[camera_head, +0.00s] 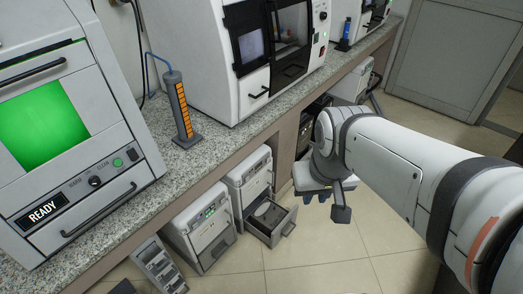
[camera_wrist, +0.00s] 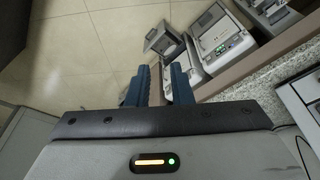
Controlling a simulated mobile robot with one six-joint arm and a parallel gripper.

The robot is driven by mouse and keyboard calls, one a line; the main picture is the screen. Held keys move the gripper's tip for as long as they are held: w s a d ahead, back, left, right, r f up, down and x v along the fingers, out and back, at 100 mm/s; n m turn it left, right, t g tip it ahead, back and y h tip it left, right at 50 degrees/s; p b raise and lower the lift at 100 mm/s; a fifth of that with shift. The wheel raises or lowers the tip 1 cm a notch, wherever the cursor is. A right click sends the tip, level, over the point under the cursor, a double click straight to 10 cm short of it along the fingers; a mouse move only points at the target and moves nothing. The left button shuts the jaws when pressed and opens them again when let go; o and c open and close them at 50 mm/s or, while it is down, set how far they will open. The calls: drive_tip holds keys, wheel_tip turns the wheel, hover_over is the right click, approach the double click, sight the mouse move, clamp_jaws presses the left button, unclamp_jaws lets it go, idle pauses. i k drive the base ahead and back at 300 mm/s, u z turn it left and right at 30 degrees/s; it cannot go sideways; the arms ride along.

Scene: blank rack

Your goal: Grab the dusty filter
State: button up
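A small white machine (camera_head: 250,180) under the counter has an open drawer (camera_head: 289,226). The open drawer also shows in the wrist view (camera_wrist: 163,38), at the top, beyond the fingertips. My gripper (camera_wrist: 161,68) has two blue fingers with a gap between them and nothing held. In the head view my gripper (camera_head: 325,194) hangs to the right of the drawer, apart from it; its fingers are partly hidden there.
A second white machine (camera_head: 203,228) and a grey rack (camera_head: 160,265) stand left of the open drawer. The granite counter (camera_head: 228,150) overhangs them and carries large machines. Tiled floor (camera_head: 320,262) in front of the drawer is clear.

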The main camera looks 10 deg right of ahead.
sight(269, 217)
drive_tip(key=z, duration=1.7)
drive_tip(key=k, duration=0.75)
drive_tip(key=u, duration=1.35)
drive_tip(key=i, duration=1.35)
drive_tip(key=u, duration=0.05)
